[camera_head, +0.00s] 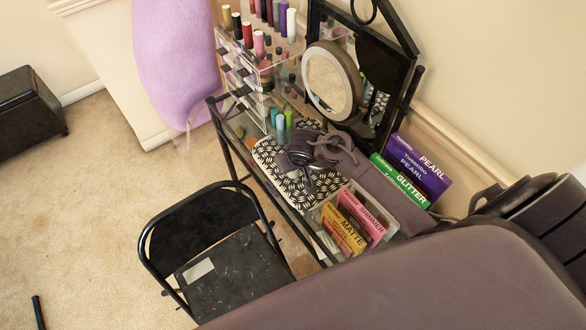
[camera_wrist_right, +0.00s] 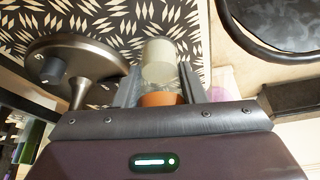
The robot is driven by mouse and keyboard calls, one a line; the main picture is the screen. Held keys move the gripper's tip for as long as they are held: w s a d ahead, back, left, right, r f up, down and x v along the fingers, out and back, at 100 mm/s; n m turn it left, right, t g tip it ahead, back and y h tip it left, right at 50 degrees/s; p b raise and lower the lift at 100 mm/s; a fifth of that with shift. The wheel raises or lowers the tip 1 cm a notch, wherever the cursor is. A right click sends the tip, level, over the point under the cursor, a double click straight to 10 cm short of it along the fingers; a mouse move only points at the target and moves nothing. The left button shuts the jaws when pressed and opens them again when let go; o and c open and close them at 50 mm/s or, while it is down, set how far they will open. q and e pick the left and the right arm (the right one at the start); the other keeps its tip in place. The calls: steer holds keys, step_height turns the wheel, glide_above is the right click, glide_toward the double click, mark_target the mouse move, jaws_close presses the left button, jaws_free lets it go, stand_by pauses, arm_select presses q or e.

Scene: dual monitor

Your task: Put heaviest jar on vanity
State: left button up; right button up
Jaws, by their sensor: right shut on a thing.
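In the right wrist view, a small jar with a cream top (camera_wrist_right: 158,60) and an orange part (camera_wrist_right: 160,99) sits between the fingers of my right gripper (camera_wrist_right: 159,76), which is shut on it. In the head view, my right gripper (camera_head: 325,152) is over the black-and-white patterned mat (camera_head: 268,157) on the vanity (camera_head: 240,152). The jar is hidden or too small to tell there. Whether the jar touches the mat I cannot tell. My left gripper is not in view.
A round dark metal object with a stem (camera_wrist_right: 75,50) is close beside the right gripper. A clear organizer with bottles (camera_head: 250,75), a round mirror (camera_head: 328,84) and palette boxes (camera_head: 352,222) crowd the vanity. A black folding chair (camera_head: 205,245) stands in front.

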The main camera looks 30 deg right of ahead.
steer(key=shift+f, duration=0.8)
steer(key=shift+f, duration=0.15)
steer(key=o, duration=1)
steer(key=shift+r, duration=0.3)
steer(key=p+v, duration=0.3)
steer(key=v, duration=0.8)
steer(key=shift+s+r, duration=0.25)
steer(key=shift+r, duration=0.05)
